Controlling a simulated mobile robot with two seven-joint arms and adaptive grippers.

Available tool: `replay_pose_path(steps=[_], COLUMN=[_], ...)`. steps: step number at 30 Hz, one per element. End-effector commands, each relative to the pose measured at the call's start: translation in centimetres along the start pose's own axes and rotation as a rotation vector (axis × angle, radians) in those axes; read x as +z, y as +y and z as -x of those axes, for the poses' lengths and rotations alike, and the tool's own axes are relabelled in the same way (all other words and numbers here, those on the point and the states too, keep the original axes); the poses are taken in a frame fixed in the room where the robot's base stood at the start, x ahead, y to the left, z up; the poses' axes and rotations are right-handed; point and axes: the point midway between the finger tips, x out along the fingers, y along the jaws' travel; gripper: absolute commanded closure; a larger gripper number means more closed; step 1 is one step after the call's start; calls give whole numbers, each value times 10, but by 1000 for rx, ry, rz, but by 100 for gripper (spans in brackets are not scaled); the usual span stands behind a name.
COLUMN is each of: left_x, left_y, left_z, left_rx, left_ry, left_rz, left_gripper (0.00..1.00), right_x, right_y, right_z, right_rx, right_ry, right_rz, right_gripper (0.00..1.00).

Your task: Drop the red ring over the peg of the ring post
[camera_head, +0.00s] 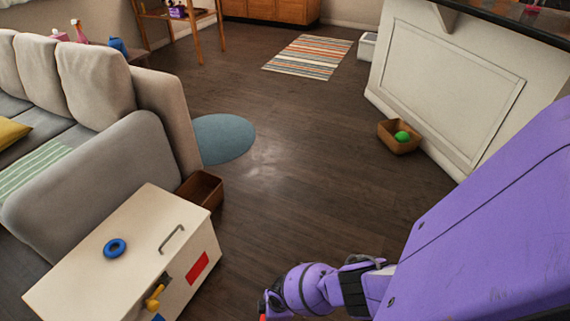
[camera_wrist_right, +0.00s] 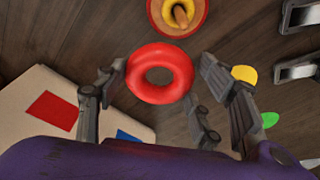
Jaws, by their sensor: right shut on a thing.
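The red ring (camera_wrist_right: 160,54) is between the fingers of my right gripper (camera_wrist_right: 162,66), which is shut on it, in the right wrist view. The ring post shows at the top of that view as a wooden peg (camera_wrist_right: 181,15) with a yellow ring (camera_wrist_right: 168,14) around it, above a round reddish base (camera_wrist_right: 188,33). In the picture the red ring lies just below the post, clear of the peg; the height between them is hard to tell. In the head view a red bit of the ring (camera_head: 263,317) shows at the bottom edge. My left gripper is not in view.
A white cabinet (camera_head: 85,265) with a blue ring (camera_head: 115,248) on top stands at the lower left. A grey sofa (camera_head: 100,180) is behind it. A brown box (camera_head: 399,137) with a green ball (camera_head: 402,137) sits by the white counter (camera_head: 445,85). The middle floor is open.

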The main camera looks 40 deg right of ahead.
Motion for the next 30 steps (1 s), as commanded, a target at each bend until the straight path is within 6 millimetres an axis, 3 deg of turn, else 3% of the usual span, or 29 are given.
replay_pose_path(steps=[3, 7, 23, 30], left_x=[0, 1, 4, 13], left_y=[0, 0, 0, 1], left_z=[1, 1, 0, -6], left_rx=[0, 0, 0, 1], left_ry=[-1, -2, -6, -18], left_rz=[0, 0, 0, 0], left_gripper=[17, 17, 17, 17], right_x=[25, 37, 41, 44], right_y=[-19, -28, -30, -29], right_z=[-14, -20, -24, -34], right_rx=[-9, -13, -15, -16], right_ry=[1, 2, 2, 0], right_rz=[57, 93, 106, 108], right_gripper=[62, 62, 62, 62])
